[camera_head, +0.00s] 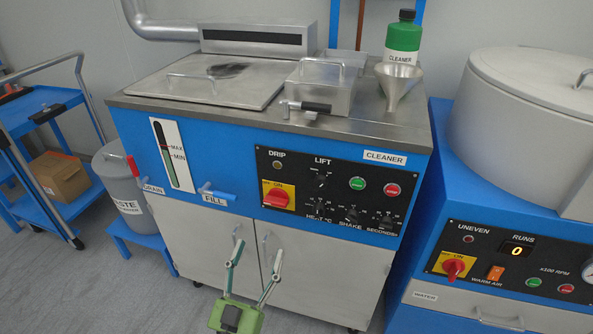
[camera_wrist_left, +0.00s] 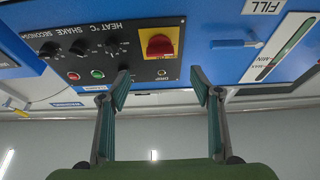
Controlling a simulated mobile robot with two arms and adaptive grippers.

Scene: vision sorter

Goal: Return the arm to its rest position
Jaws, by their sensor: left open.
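My left gripper (camera_head: 256,262) is low in front of the blue cleaner machine (camera_head: 225,150), before its grey cabinet doors (camera_head: 290,270). Its two green-grey fingers are spread apart with nothing between them. In the left wrist view the open fingers (camera_wrist_left: 160,90) frame the machine's black control panel (camera_wrist_left: 90,50), which appears upside down. No contact with the machine is visible. My right gripper is not in view.
A blue machine with a round grey drum (camera_head: 520,120) stands at the right. A grey waste bin (camera_head: 122,190) and a blue cart (camera_head: 40,115) are at the left. A green cleaner bottle (camera_head: 404,38) and a funnel (camera_head: 398,82) stand on the cleaner's top.

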